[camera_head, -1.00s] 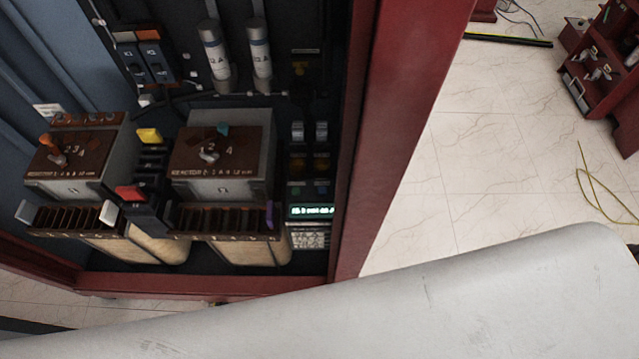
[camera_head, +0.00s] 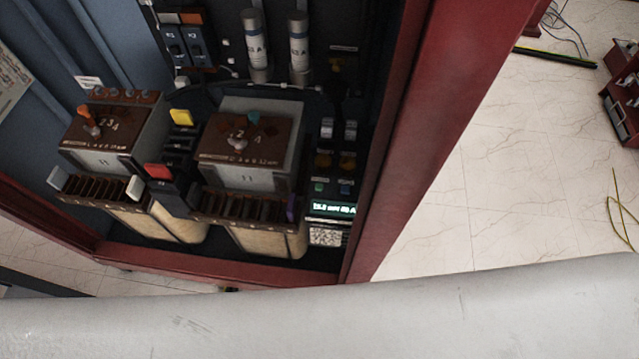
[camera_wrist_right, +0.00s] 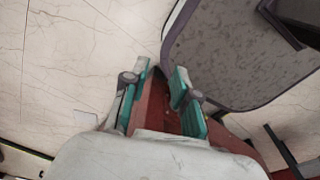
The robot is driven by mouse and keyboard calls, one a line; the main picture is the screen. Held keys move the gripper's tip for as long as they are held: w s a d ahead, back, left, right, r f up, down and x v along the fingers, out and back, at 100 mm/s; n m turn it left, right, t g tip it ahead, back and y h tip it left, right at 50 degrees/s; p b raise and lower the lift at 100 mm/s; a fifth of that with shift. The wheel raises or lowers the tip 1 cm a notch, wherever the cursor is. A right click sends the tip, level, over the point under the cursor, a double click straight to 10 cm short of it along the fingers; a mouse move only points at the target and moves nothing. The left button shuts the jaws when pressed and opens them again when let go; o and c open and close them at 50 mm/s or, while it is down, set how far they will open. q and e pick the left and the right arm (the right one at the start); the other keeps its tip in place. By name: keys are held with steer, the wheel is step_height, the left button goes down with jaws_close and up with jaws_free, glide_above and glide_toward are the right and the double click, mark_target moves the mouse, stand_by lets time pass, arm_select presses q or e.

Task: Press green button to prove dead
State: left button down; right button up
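The small green button (camera_head: 319,187) is on the dark right-hand panel inside the open red-framed cabinet (camera_head: 400,150) in the head view. A blue button (camera_head: 345,189) sits to its right, and a lit display (camera_head: 333,209) is just below. My right gripper (camera_wrist_right: 161,76) shows in the right wrist view, its two teal fingers apart with a gap between them. It holds nothing visible and points towards the floor. A red-brown surface shows beyond the fingers. No button shows in that view. My left gripper is not in view.
Two brown-topped boxes (camera_head: 245,150) with slotted fronts stand in the cabinet. Two white cylinders (camera_head: 299,48) are above them. A pale, smooth arm-like surface crosses the bottom of the head view.

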jaws_close()
stand_by(1.1)
